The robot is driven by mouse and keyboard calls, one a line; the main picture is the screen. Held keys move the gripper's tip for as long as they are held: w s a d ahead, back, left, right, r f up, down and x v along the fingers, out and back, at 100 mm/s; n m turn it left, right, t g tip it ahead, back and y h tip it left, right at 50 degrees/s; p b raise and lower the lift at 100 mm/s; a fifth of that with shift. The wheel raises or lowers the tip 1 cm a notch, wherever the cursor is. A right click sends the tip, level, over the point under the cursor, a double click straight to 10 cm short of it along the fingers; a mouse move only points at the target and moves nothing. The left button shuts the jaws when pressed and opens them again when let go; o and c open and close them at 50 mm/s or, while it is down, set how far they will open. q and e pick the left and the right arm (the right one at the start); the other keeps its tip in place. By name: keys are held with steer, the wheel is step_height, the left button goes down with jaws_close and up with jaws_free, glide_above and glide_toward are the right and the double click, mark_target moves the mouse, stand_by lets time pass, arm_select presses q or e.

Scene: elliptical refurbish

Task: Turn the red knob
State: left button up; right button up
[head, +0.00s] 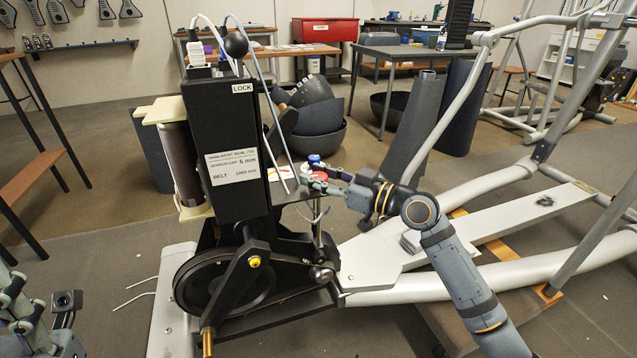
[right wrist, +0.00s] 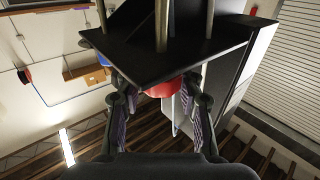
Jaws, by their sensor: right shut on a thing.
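The red knob (right wrist: 160,87) shows in the right wrist view beside a black plate (right wrist: 150,48), between the fingers of my right gripper (right wrist: 160,106). In the head view only a bit of the red knob (head: 319,175) shows, mostly hidden by the fingers. My right gripper (head: 322,178) reaches in from the right, just right of the black upright housing (head: 217,130), and is shut on the knob. My left gripper (head: 24,312) is at the lower left, away from the machine; its finger gap is unclear.
A blue knob (head: 314,159) sits close behind my right gripper. A lever with a black ball (head: 236,45) and thin rods rise near the housing. Grey machine rails (head: 480,215) run to the right. Workbenches (head: 390,62) and a red box (head: 324,30) stand at the back.

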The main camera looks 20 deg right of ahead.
mark_target(319, 175)
steer(key=shift+f+n+g+y+b, duration=0.15)
steer(key=shift+n+g+y+b, duration=0.3)
steer(key=shift+b, duration=0.5)
steer(key=shift+n+g+y+b, duration=0.25)
steer(key=shift+g+y+b, duration=0.1)
steer(key=shift+b, duration=0.15)
steer(key=shift+r, duration=0.2)
steer(key=o, duration=1.2)
step_height(319, 175, up, 10)
